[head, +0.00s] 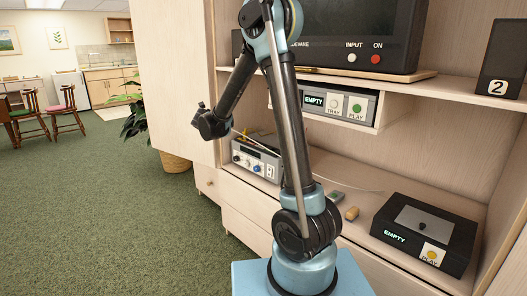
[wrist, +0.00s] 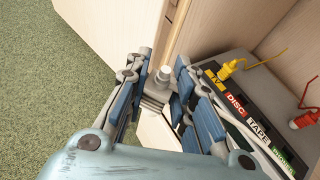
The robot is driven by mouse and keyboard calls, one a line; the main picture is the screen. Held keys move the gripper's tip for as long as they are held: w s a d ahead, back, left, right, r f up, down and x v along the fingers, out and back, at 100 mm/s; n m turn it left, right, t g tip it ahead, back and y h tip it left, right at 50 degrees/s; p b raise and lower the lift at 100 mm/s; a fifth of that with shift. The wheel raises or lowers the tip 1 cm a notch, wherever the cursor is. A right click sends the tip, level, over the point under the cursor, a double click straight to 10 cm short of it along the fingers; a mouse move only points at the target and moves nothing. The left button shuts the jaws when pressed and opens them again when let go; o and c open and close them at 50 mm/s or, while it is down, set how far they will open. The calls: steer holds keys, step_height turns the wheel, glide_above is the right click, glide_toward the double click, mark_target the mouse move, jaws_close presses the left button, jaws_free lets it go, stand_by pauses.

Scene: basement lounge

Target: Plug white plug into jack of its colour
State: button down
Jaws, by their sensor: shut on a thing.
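My gripper (wrist: 160,95) is shut on the white plug (wrist: 155,95), which looks pale grey with a metal tip pointing toward the top of the wrist view. In the head view my gripper (head: 209,123) is in the air left of the switch box (head: 262,153), clear of it; the plug is too small to make out there. The box stands on the cabinet shelf, with small blue and white round parts on its front. In the wrist view the box (wrist: 262,82) is at the right, with a yellow plug (wrist: 228,68) and a red plug (wrist: 303,119) at its labelled edge. The white jack is not clearly visible.
The cabinet side panel (head: 178,75) stands behind my gripper. A grey player (head: 345,106) sits above the box. A black player (head: 425,230) and two small blocks lie to the right on the shelf. Open carpet (head: 75,200) is at the left.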

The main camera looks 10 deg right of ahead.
steer(key=w+d+m+g+h, duration=0.1)
steer(key=w+d+m+h, duration=0.2)
steer(key=d, duration=1)
steer(key=w+d+m+g+h, duration=0.15)
steer(key=d+m+h, duration=0.25)
steer(key=d, duration=1)
steer(key=shift+d+f, duration=0.15)
steer(key=shift+f, duration=4.75)
steer(key=c, duration=1.3)
jaws_free()
steer(key=shift+f, duration=0.1)
steer(key=shift+c, duration=0.2)
